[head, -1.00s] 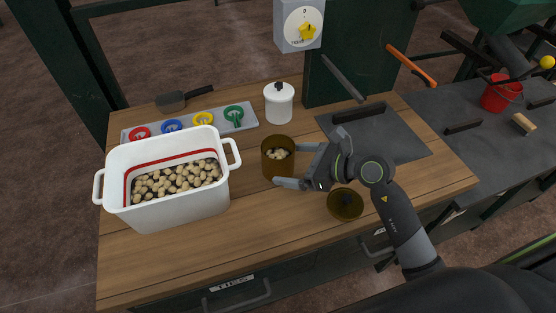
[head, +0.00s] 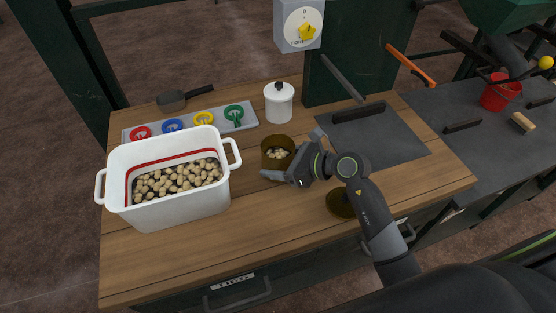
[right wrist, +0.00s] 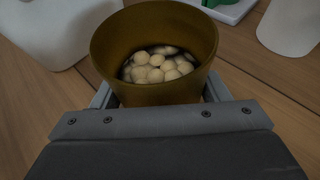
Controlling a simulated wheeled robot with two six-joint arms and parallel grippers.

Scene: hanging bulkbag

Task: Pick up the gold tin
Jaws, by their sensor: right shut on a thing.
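The gold tin (head: 274,146) stands upright and open-topped on the wooden counter, right of the white tub. Pale round pieces (head: 278,154) lie inside it. In the right wrist view the tin (right wrist: 150,92) fills the top middle, with the pale pieces (right wrist: 156,66) well below its rim. My right gripper (head: 276,161) is shut on the tin, its fingers at the tin's sides and partly hidden by it. A dark gold lid (head: 340,203) lies on the counter, partly behind my right arm. My left gripper is not in view.
A white two-handled tub (head: 165,203) full of pale pieces stands to the left. Behind are a tray (head: 190,124) with coloured rings, a white lidded pot (head: 279,103) and a small pan (head: 171,101). A dark plate (head: 385,140) lies right.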

